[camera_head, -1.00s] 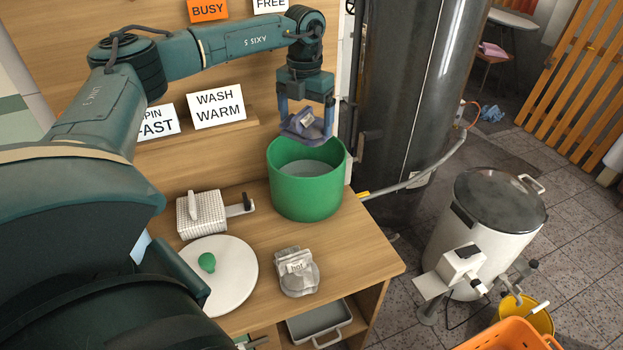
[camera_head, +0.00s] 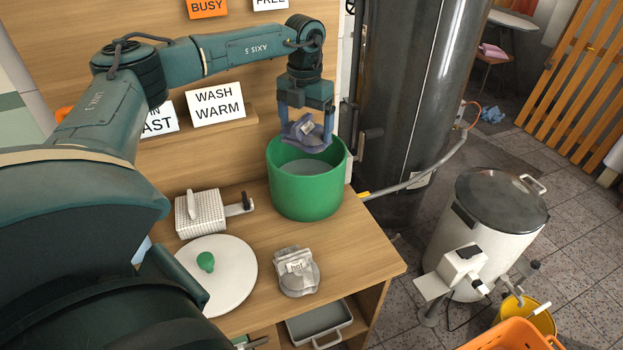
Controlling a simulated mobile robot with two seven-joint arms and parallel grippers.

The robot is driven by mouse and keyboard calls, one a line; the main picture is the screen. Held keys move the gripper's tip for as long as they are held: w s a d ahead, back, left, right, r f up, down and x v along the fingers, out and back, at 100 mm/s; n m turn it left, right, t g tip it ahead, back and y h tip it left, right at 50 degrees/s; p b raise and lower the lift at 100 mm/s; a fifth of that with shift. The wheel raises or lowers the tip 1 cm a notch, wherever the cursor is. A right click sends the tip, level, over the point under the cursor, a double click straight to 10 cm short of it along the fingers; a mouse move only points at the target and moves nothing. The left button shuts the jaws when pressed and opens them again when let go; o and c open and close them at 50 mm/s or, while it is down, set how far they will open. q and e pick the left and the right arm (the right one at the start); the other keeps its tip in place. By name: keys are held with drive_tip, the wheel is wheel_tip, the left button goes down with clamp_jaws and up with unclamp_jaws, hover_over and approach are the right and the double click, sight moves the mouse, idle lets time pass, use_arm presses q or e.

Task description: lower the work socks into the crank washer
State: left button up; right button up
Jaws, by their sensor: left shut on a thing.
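The work socks (camera_head: 300,131) are a grey-purple bundle with a small pale tag. My left gripper (camera_head: 305,127) points down and is shut on them, a finger on each side. It holds them over the mouth of an open green tub (camera_head: 305,193), which looks like the crank washer's tub. The bundle's lower edge overlaps the tub's far rim in the picture; I cannot tell whether it is inside. Greyish water or a pale floor shows in the tub. A white round lid (camera_head: 228,280) with a green knob lies on the bench. My right gripper is not in view.
A grey labelled packet (camera_head: 297,272) and a white ribbed block with a handle (camera_head: 201,215) stand near the tub on the wooden bench (camera_head: 350,255). A hose and a tall dark cylinder (camera_head: 410,90) are to the right. A lidded white drum (camera_head: 490,240) stands on the floor.

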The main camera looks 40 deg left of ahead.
sight(306, 131)
use_arm(q)
drive_tip(key=shift+f+b, duration=0.6)
drive_tip(key=shift+f, duration=1.2)
drive_tip(key=shift+f+b, duration=0.6)
drive_tip(key=shift+f, duration=0.25)
drive_tip(key=shift+f+b, duration=0.4)
drive_tip(key=shift+f, duration=0.45)
wheel_tip(306, 131, down, 4)
drive_tip(key=shift+f+b, duration=0.2)
drive_tip(key=shift+b, duration=0.85)
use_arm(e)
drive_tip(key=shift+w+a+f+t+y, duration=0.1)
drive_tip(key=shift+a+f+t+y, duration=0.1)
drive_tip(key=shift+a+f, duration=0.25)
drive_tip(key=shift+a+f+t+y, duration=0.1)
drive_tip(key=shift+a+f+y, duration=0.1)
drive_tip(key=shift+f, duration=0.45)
use_arm(q)
drive_tip(key=shift+f+b, duration=0.35)
drive_tip(key=shift+f, duration=0.3)
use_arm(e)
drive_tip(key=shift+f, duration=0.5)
